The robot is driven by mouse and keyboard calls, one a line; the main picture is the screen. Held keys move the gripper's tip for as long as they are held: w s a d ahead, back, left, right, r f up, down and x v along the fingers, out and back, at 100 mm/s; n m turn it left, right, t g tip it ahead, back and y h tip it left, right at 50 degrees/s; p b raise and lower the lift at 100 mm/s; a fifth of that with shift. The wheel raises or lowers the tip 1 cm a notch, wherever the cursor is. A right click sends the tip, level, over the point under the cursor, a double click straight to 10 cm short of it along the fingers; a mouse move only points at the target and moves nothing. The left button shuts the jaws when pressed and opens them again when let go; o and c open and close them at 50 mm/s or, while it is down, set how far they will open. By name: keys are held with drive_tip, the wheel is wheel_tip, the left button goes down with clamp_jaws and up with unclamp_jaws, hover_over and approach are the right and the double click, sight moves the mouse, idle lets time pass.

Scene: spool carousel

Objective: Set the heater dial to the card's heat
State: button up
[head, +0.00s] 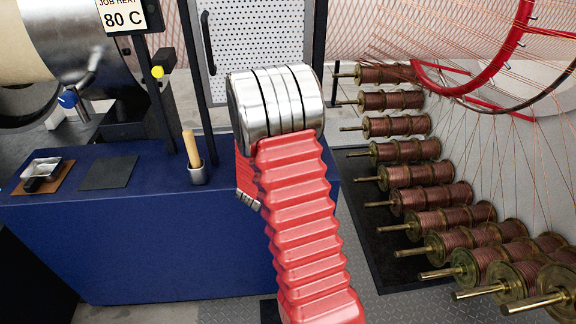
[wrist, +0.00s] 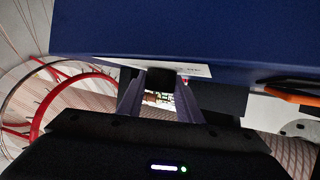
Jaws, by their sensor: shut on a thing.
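The card (head: 122,16) at the top left of the head view reads "JOB HEAT 80 C". In the wrist view my gripper (wrist: 161,88) is shut on a small dark piece, which looks like the heater dial (wrist: 160,78). It sits beside a pale label strip (wrist: 188,69) at the edge of a blue surface. The dial's pointer and the marks on the strip are too small and too covered to read. In the head view my red-sleeved arm hides the gripper and the dial.
Several copper spools (head: 408,176) stand in a rack at right, below a red wheel (head: 500,60). An orange-handled item (wrist: 295,95) is near the gripper.

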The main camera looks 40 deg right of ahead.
drive_tip(key=shift+d+m+g+h, duration=0.15)
drive_tip(key=shift+m+g+h, duration=0.65)
drive_tip(key=shift+m+g, duration=1.4)
drive_tip(key=shift+s+m+g, duration=0.15)
drive_tip(key=shift+m+g, duration=1.35)
drive_tip(key=shift+g, duration=0.6)
drive_tip(key=shift+s, duration=0.1)
drive_tip(key=o, duration=1)
drive_tip(key=shift+o, duration=0.2)
drive_tip(key=shift+w+a+r, duration=0.2)
drive_tip(key=shift+w+a, duration=0.1)
drive_tip(key=shift+a, duration=0.2)
drive_tip(key=v, duration=1.2)
drive_tip(key=shift+a+r, duration=0.15)
drive_tip(key=shift+a, duration=0.15)
